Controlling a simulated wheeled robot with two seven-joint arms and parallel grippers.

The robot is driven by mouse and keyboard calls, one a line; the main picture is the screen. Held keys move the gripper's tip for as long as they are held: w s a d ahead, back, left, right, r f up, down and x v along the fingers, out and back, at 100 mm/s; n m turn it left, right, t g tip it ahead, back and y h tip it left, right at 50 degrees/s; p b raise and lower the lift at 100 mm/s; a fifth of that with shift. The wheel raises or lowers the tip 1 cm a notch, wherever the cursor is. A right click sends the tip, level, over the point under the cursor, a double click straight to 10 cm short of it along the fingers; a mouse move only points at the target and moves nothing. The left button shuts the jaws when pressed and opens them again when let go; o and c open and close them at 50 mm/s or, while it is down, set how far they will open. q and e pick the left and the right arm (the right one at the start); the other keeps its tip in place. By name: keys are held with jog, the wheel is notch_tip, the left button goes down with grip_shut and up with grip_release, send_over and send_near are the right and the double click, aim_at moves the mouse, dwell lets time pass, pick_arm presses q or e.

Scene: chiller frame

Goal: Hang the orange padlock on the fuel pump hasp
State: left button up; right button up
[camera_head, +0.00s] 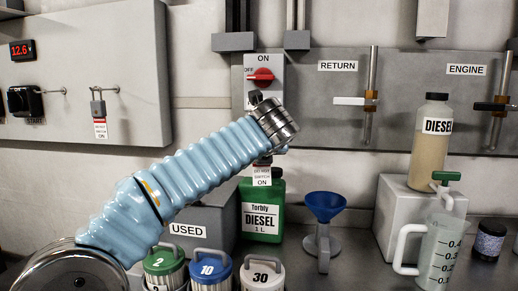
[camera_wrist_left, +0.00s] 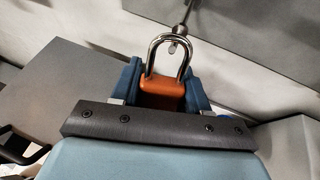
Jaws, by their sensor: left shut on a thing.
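The orange padlock (camera_wrist_left: 161,94) is gripped between the blue fingers of my left gripper (camera_wrist_left: 163,82) in the left wrist view. Its silver shackle points up, away from the gripper. A thin metal rod comes down from the panel behind and its end overlaps the shackle loop. I cannot tell whether it passes through. In the head view my light-blue left arm reaches to the wall below a red rotary switch (camera_head: 262,74), and my wrist hides the padlock. A tag (camera_head: 262,176) marked ON hangs below the wrist. My right gripper is not in view.
A grey padlock (camera_head: 98,106) with a tag hangs on the left panel. Below my arm stand a green diesel can (camera_head: 263,215), a blue funnel (camera_head: 324,205) and numbered canisters (camera_head: 210,268). A diesel bottle (camera_head: 429,150) and a measuring jug (camera_head: 440,255) are at the right.

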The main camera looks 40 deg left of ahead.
pick_arm(q)
jog(key=shift+w+a, duration=0.3)
jog(key=shift+w, duration=0.25)
jog(key=shift+w+a+f, duration=0.3)
jog(key=shift+w+f, duration=0.2)
jog(key=shift+w, duration=0.1)
jog(key=o, duration=1.2)
jog(key=shift+o, duration=0.2)
jog(key=v, duration=1.3)
jog(key=shift+s+d+b, duration=0.25)
jog(key=shift+s+b, duration=0.05)
